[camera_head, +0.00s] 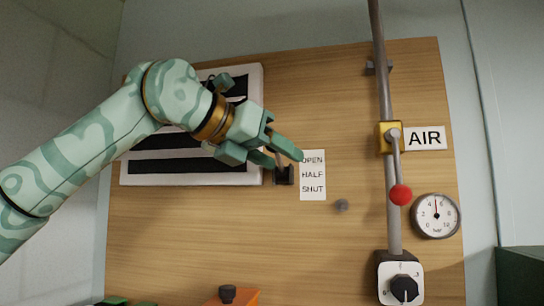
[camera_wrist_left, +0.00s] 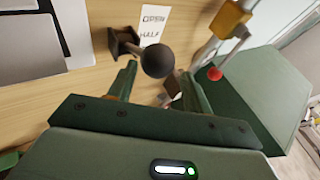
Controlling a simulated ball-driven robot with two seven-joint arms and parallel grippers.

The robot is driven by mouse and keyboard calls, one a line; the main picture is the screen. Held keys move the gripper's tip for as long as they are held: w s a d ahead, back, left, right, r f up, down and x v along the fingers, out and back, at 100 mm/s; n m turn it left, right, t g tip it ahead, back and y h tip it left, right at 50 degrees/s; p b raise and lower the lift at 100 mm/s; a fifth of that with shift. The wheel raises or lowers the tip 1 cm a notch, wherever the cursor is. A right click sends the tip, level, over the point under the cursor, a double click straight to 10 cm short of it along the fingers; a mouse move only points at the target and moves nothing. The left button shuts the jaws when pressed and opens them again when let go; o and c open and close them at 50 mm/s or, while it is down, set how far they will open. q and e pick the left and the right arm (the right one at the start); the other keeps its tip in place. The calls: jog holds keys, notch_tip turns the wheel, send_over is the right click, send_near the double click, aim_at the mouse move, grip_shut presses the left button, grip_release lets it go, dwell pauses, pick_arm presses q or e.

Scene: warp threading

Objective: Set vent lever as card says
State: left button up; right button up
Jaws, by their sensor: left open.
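The vent (camera_head: 190,166) is a white frame with black slats on the wooden board. At its right is the vent lever (camera_head: 284,175), with a dark square base; my gripper partly hides its stem and knob. A white label (camera_head: 313,190) beside it reads OPEN, HALF, SHUT from top to bottom. In the left wrist view the lever's dark ball knob (camera_wrist_left: 158,60) appears between the spread fingers. My left gripper (camera_head: 281,156) is open in front of the lever; contact cannot be told. The lever's exact setting is unclear. No separate instruction card is readable. My right gripper is out of view.
Right of the lever are a grey pipe (camera_head: 384,80), a yellow valve with a red-ball handle (camera_head: 400,194), an AIR sign (camera_head: 426,138), a gauge (camera_head: 436,215) and a black dial (camera_head: 404,289). A small grey knob (camera_head: 341,205) sits below the label. An orange object (camera_head: 245,297) is at the bottom.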

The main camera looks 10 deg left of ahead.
pick_arm(q)
jog(key=b+v, duration=0.3)
jog(key=v, duration=1.3)
jog(key=shift+a, duration=0.15)
